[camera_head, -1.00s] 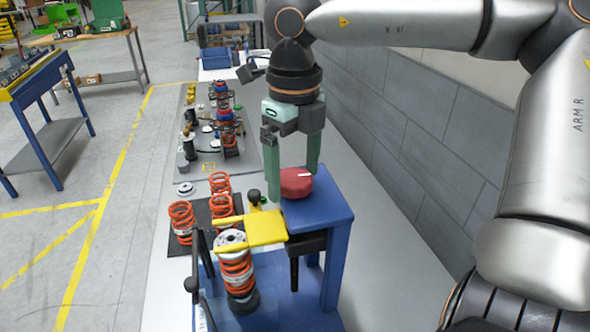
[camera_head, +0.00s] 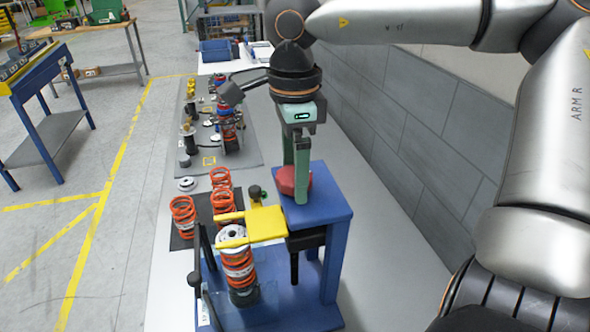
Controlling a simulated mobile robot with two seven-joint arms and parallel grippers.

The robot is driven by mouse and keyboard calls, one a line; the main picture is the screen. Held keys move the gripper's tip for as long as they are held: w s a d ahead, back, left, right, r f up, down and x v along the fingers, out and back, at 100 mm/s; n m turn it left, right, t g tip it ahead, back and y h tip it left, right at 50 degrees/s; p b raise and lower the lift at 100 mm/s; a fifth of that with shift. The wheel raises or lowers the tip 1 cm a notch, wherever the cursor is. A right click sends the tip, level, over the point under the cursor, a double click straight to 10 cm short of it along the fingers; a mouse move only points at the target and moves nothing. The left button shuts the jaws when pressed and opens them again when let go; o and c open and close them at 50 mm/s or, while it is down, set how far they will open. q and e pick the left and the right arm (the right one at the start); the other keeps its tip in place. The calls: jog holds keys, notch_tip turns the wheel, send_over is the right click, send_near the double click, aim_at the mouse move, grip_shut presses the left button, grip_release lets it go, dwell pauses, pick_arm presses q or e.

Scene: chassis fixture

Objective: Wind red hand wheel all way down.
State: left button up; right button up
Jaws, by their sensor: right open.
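The red hand wheel (camera_head: 286,181) lies on top of the blue press frame (camera_head: 327,212). My right gripper (camera_head: 296,190) points down over the wheel, with its green fingers on the near and far sides; the near finger hides part of the wheel. The gripper is open, and I cannot tell whether a finger touches the wheel. The yellow fork plate (camera_head: 266,224) sticks out left from the frame, just above an orange spring (camera_head: 238,266) with a pale top cap. The spring stands upright on the blue base (camera_head: 290,312). My left gripper is not in view.
Several orange springs (camera_head: 183,216) stand on a dark mat behind the press. Shock absorber parts (camera_head: 228,125) stand on a grey mat farther back. A black lever (camera_head: 197,280) rises at the press's left. A grey wall (camera_head: 420,130) bounds the right side.

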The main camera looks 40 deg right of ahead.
jog(key=n, duration=0.4)
jog(key=shift+n, duration=0.4)
jog(key=n, duration=0.4)
jog(key=shift+n, duration=0.4)
jog(key=n, duration=0.4)
jog(key=shift+n, duration=0.3)
jog(key=n, duration=0.4)
jog(key=shift+n, duration=0.3)
jog(key=n, duration=1.1)
jog(key=shift+n, duration=0.3)
jog(key=c, duration=1.3)
jog(key=m, duration=0.4)
jog(key=shift+b, duration=0.3)
jog(key=m, duration=0.4)
jog(key=shift+m+b, duration=0.35)
jog(key=shift+m, duration=0.05)
jog(key=m, duration=0.4)
jog(key=shift+m+b, duration=0.3)
jog(key=shift+b, duration=0.1)
jog(key=m, duration=0.3)
jog(key=shift+m+b, duration=0.3)
jog(key=shift+m, duration=0.1)
